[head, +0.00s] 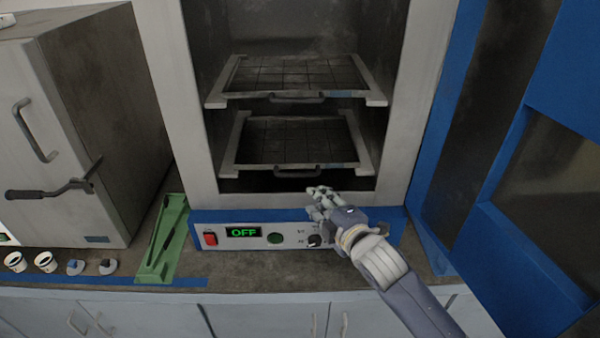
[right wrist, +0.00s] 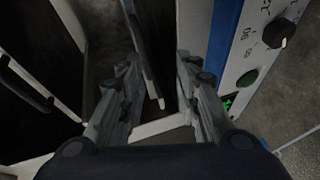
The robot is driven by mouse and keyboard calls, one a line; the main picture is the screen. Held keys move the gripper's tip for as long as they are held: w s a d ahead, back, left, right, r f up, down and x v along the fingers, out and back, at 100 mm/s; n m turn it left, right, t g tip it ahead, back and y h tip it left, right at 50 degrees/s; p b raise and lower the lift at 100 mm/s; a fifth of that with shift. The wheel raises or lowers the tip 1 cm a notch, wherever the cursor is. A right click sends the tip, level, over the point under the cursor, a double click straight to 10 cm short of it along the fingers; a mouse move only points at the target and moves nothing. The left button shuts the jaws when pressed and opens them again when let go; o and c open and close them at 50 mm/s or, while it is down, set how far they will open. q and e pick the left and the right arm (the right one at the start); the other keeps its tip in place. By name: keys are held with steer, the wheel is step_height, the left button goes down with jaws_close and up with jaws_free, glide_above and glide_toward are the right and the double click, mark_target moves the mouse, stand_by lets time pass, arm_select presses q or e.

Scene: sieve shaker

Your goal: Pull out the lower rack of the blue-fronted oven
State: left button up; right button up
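The blue-fronted oven (head: 401,222) stands with its blue door (head: 550,70) swung open at the right. Its lower rack (head: 245,167) is inside the chamber, with a small dark handle at the middle of its front bar. My right gripper (head: 318,190) is just in front of the chamber's lower edge, a little below and to the right of that handle, and appears apart from it. In the right wrist view its fingers (right wrist: 160,80) are spread, with a dark bar with a pale end showing between them; I cannot tell which rack part this is. My left gripper is not in view.
The upper rack (head: 235,95) sits above the lower one. The control panel below reads OFF (head: 243,232). A green tray-like holder (head: 165,240), a grey cabinet oven (head: 90,130) and several small cups (head: 45,261) are at the left. The open door bounds the right side.

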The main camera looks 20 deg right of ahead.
mark_target(300, 176)
arm_select(q)
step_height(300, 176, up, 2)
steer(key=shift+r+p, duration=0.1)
steer(key=shift+p, duration=0.95)
arm_select(e)
steer(key=shift+n, duration=0.5)
steer(key=x, duration=0.3)
steer(key=r+x, duration=0.1)
steer(key=x, duration=0.3)
steer(key=r+x, duration=0.1)
steer(key=x, duration=0.3)
steer(key=shift+w+a+r, duration=0.2)
steer(key=shift+w+r, duration=0.05)
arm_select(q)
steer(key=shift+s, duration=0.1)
arm_select(e)
steer(key=shift+s+f, duration=0.1)
jaws_close()
